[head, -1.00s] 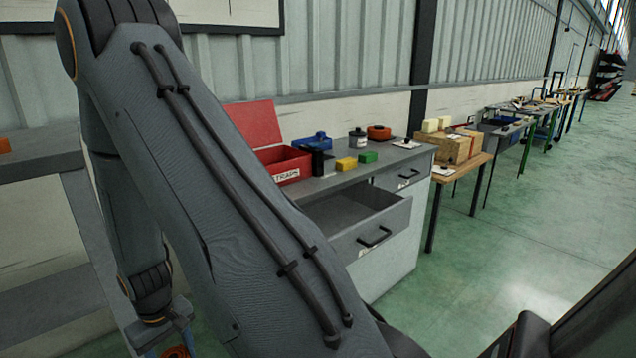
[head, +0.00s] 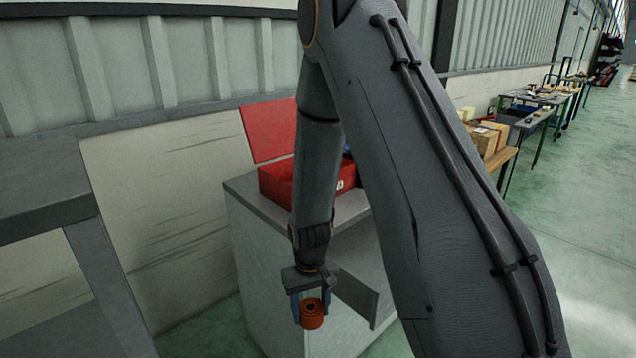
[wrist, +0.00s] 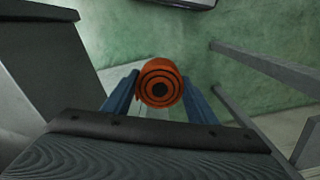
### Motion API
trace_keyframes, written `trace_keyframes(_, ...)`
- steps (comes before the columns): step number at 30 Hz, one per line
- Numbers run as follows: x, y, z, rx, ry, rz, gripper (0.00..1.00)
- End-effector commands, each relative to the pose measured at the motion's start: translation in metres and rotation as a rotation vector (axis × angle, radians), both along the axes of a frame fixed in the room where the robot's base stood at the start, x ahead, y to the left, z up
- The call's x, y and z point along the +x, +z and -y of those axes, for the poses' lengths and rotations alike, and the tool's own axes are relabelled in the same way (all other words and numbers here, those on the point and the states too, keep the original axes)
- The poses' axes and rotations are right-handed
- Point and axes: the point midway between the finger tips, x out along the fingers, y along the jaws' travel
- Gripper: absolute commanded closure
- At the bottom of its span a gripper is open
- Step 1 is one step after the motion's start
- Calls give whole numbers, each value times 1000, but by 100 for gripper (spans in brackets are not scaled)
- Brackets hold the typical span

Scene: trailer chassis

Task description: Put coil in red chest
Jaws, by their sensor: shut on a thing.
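The orange-red coil (head: 312,314) is a short roll with a dark core. My gripper (head: 311,308) is shut on it and holds it in the air in front of the grey cabinet, lower than the cabinet top. In the wrist view the coil (wrist: 159,84) sits between the two blue fingers with its round end showing. The red chest (head: 277,183) stands on the cabinet top, above and behind my gripper, with its lid (head: 268,130) raised. My arm hides part of the chest, and its inside is mostly out of sight.
The grey cabinet (head: 262,270) has a drawer (head: 357,290) pulled out just right of my gripper. A grey bench (head: 45,190) stands at the left. Wooden boxes (head: 488,140) sit on a table at the right. Green floor is free around the cabinet.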

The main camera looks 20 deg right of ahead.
Motion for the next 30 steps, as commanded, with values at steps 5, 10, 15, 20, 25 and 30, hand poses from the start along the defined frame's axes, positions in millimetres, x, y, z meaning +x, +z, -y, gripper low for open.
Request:
trace_keyframes(5, -10, 39, 6, 0, -13, 1, 75)
trace_keyframes(10, -16, 57, 7, 0, -14, 0, 75)
trace_keyframes(15, -17, 71, 7, 0, -23, 2, 75)
trace_keyframes(20, 8, 92, 22, 0, -211, 4, 75)
trace_keyframes(25, 36, 130, 43, 1, -470, 8, 75)
trace_keyframes(30, 62, 179, 71, 2, -777, 7, 75)
